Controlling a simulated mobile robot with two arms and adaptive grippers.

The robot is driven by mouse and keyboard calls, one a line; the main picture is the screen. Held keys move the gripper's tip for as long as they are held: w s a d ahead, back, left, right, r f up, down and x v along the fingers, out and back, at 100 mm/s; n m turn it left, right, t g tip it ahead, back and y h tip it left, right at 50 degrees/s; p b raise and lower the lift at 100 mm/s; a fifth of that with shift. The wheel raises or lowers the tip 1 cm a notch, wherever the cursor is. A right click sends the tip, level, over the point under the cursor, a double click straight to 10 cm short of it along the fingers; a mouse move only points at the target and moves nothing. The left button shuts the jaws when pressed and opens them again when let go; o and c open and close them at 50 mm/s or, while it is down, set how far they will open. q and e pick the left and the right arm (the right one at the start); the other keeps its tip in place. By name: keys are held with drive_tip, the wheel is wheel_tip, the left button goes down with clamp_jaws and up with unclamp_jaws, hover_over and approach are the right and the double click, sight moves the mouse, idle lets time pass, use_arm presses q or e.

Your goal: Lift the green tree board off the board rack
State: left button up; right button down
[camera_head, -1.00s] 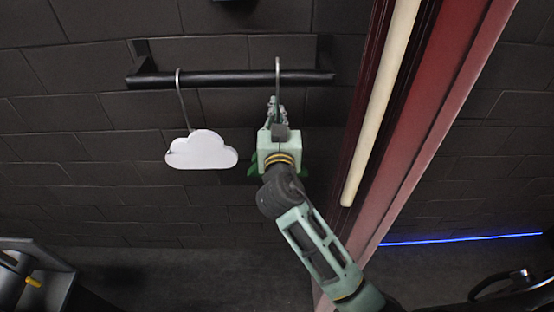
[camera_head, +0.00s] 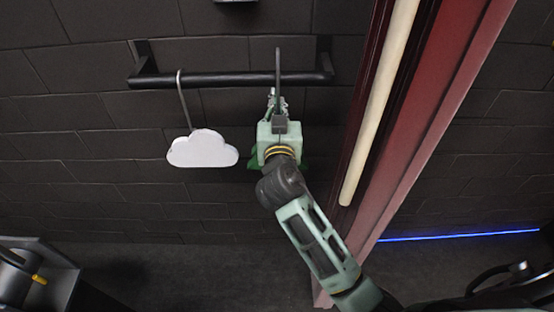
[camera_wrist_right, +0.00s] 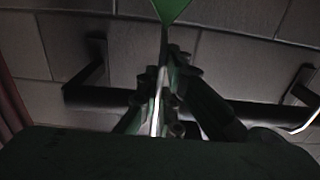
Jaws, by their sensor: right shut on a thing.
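The board rack (camera_head: 225,79) is a black bar on brackets along the dark wall; it also shows in the wrist view (camera_wrist_right: 97,96). The green tree board (camera_head: 254,162) is mostly hidden behind my right gripper (camera_head: 277,98), with green edges showing at both sides. Its grey hook stem (camera_head: 278,62) rises in front of the bar to above it. I cannot tell whether the hook touches the bar. In the wrist view a green tip of the board (camera_wrist_right: 171,9) shows at the top, and my right gripper (camera_wrist_right: 163,95) is shut on the thin stem. My left gripper is out of view.
A white cloud board (camera_head: 203,149) hangs by its hook from the rack, left of my right gripper. A dark red upright frame with a pale strip (camera_head: 380,100) stands close on the right. A grey box-like thing (camera_head: 62,270) is at the lower left.

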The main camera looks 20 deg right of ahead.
drive_tip(key=b+v, duration=0.3)
drive_tip(key=v, duration=1.1)
drive_tip(key=shift+r, duration=0.25)
idle(0.6)
idle(0.4)
